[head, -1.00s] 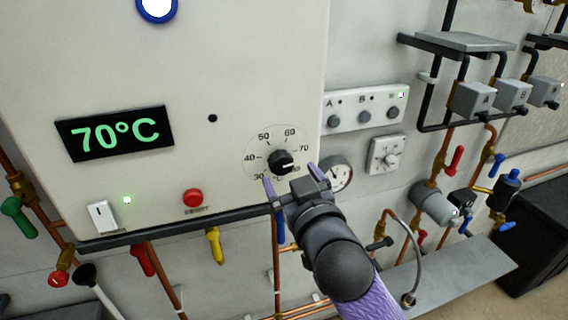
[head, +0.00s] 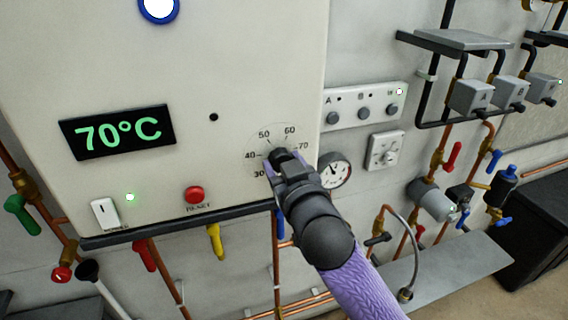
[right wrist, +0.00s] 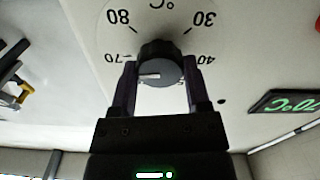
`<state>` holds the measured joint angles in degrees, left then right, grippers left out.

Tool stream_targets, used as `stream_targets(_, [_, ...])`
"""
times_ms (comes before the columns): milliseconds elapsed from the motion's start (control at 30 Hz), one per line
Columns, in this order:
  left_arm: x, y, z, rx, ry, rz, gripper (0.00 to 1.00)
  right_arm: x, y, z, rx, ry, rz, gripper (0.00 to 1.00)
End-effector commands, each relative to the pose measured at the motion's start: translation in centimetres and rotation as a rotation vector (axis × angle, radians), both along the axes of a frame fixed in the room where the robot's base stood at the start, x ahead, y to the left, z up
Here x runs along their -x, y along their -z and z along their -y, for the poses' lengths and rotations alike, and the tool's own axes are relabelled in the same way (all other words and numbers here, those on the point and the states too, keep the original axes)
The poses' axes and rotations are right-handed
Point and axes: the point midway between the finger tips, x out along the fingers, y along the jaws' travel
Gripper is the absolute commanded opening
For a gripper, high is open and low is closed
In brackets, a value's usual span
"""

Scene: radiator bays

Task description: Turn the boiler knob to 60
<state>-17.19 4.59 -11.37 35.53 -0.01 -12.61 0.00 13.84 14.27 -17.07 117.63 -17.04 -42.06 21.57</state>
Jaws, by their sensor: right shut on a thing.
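The boiler knob (head: 279,153) is a small black dial on the cream boiler front, mostly hidden behind my right gripper (head: 281,162). Its printed scale shows 30, 40, 50, 60 and 70 around it in the head view. In the right wrist view the knob (right wrist: 157,64) sits between the two fingers of my right gripper (right wrist: 157,75), which is shut on it. The knob's white mark points left, towards the side of the 70 label. The green boiler display (head: 118,132) reads 70°C. My left gripper is not in view.
A red reset button (head: 194,195) and a white switch (head: 105,213) are on the boiler front. A round gauge (head: 334,170) and an A/B control panel (head: 364,107) are to the right. Copper pipes and coloured valve levers lie below and right.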

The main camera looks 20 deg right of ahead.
Motion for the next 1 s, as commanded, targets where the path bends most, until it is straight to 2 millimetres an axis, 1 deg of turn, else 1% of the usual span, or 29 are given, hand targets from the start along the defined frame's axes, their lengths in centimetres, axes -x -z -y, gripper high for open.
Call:
stream_targets(167, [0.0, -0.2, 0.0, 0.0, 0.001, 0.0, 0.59, 0.0, 0.0, 0.0, 0.016, 0.0, 0.0, 0.02])
stream_targets(367, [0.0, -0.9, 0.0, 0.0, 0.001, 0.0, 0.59, 0.0, -0.2, 0.0, 0.098, 0.0, 0.003, 0.02])
stream_targets(700, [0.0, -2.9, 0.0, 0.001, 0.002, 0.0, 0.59, 0.0, -0.3, -0.1, 0.391, -0.001, 0.012, 0.02])
stream_targets(1000, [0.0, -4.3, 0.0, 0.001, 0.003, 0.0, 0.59, 0.0, -0.2, -0.1, 0.655, -0.001, 0.023, 0.02])
